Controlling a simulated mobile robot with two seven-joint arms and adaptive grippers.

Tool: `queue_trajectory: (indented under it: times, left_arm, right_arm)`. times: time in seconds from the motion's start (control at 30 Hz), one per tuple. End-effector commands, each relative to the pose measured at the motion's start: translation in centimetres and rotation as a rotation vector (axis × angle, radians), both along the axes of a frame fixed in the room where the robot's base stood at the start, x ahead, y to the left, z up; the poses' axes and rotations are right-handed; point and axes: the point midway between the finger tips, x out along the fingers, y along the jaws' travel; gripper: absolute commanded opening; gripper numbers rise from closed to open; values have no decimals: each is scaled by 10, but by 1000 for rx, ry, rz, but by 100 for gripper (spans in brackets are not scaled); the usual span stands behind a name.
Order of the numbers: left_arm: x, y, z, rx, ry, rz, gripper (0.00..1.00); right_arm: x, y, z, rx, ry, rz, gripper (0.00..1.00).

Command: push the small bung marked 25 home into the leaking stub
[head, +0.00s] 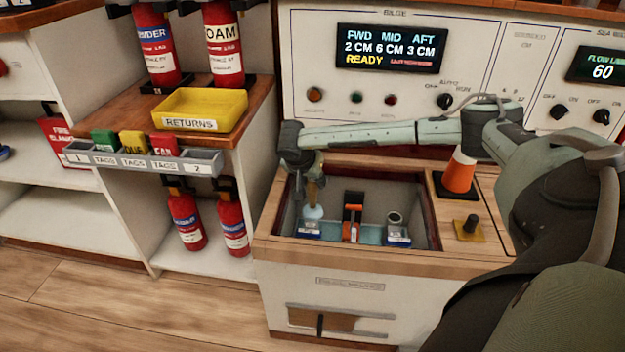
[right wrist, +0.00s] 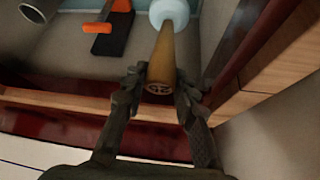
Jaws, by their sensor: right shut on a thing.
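My right gripper (head: 313,184) reaches down into the open bilge well and is shut on the wooden bung (head: 314,195). In the right wrist view the fingers (right wrist: 160,86) close on both sides of the tan bung (right wrist: 164,60), whose end face carries a mark too small to read surely. The bung's far end meets a pale blue rounded shape (right wrist: 169,12) at the leaking stub; this shape also shows in the head view (head: 313,213). It hides the stub's mouth, so I cannot tell how deep the bung sits. My left gripper is not in view.
Beside it in the well (head: 428,225) stand an orange-handled valve (head: 353,210) and an open grey stub (head: 395,222). The well's wooden rim and walls are close around my gripper. An orange cone (head: 460,172) stands right of the well; a yellow tray (head: 205,108) is left.

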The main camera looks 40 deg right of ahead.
Motion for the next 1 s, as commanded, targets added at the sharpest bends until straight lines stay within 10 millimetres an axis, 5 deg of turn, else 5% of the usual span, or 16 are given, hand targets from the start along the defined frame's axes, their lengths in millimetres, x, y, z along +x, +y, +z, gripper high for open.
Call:
queue_trajectory:
  times: [1.0]
  left_arm:
    - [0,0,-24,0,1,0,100]
  right_arm:
    - [0,0,-37,0,0,0,7]
